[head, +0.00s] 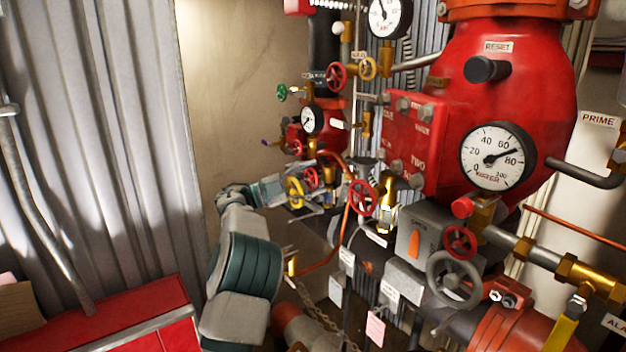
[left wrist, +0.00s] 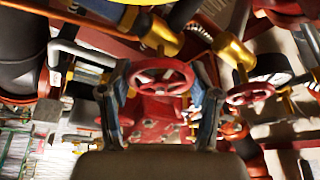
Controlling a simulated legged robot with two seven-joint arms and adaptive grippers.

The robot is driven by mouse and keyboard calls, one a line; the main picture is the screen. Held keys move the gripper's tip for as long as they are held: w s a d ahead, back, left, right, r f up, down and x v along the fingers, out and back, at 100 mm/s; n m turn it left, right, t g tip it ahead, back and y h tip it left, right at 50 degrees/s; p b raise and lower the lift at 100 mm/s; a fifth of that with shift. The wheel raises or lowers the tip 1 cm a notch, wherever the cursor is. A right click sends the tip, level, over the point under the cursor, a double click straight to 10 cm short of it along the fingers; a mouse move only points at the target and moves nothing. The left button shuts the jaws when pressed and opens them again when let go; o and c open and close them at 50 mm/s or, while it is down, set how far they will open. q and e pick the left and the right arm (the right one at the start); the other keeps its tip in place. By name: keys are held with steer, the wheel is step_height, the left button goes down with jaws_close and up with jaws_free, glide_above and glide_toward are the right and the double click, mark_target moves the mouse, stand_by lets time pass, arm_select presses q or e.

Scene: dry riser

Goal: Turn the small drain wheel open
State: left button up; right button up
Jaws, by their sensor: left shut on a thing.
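A small red handwheel (left wrist: 162,76) sits between the two fingers of my left gripper (left wrist: 161,95) in the left wrist view, its rim spanning the gap. The gripper is shut on it. In the head view my left gripper (head: 290,198) reaches in from the left among small valves. The fingers are partly hidden by these parts. No readable label marks the drain wheel. My right gripper does not show.
Another red handwheel (head: 362,197) stands right of the gripper, and a grey handwheel (head: 454,279) lower right. A copper pipe (head: 346,205) runs close by the gripper. A large red valve body (head: 490,100) with gauges fills the right. A red cabinet (head: 120,315) stands lower left.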

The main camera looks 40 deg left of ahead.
arm_select(q)
steer(key=shift+f, duration=0.3)
steer(key=o, duration=1.2)
steer(key=shift+a, duration=0.1)
steer(key=shift+c, duration=0.2)
steer(key=shift+a, duration=0.1)
steer(key=shift+r, duration=0.15)
